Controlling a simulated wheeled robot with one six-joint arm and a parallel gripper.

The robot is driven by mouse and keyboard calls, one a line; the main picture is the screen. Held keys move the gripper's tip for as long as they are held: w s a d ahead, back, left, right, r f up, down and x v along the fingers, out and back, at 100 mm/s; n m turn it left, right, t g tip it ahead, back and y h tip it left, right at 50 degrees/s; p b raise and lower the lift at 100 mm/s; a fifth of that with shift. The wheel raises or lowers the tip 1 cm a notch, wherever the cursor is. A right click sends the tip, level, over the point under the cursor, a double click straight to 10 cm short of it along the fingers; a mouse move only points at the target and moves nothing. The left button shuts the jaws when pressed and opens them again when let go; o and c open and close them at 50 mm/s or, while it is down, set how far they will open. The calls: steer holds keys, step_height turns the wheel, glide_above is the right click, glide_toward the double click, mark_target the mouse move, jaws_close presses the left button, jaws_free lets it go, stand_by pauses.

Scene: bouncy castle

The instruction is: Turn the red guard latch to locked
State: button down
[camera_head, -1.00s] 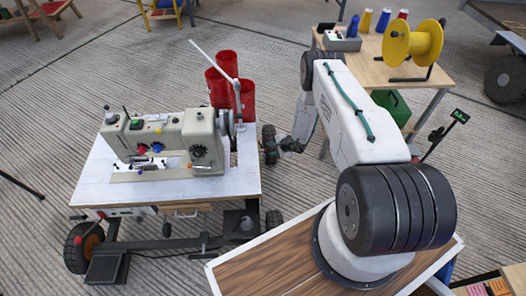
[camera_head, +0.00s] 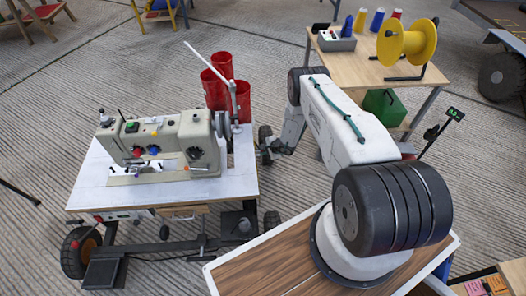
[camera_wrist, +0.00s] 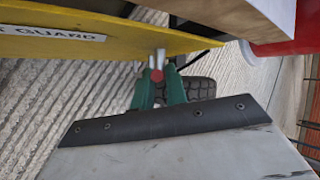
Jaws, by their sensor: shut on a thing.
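The red guard latch (camera_wrist: 157,75) shows in the wrist view as a small red knob below a pale metal piece, at the edge of the yellow guard (camera_wrist: 60,47). The guard carries a white label (camera_wrist: 60,29) ending in "GUARD". My gripper (camera_wrist: 158,78) has green fingers, one on each side of the red knob, shut on it. The exact turn of the latch is hard to tell. In the head view my gripper (camera_head: 264,152) is at the right edge of the sewing machine table (camera_head: 100,185); the latch and guard are hidden there.
A wooden bench (camera_head: 350,63) with a yellow spool (camera_head: 407,43) stands at the back right. A tyre (camera_wrist: 200,88) lies beyond my fingers.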

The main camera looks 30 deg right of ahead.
steer(key=shift+s, duration=0.1)
steer(key=n+t, duration=0.1)
steer(key=t, duration=0.1)
steer(key=f+n+t+h, duration=0.1)
steer(key=t, duration=0.2)
steer(key=s+n+t, duration=0.1)
steer(key=t, duration=0.1)
steer(key=shift+a+f, duration=0.3)
steer(key=shift+t, duration=0.3)
stand_by(0.4)
steer(key=c, duration=1.4)
jaws_free()
steer(key=shift+h, duration=0.3)
steer(key=shift+d, duration=0.1)
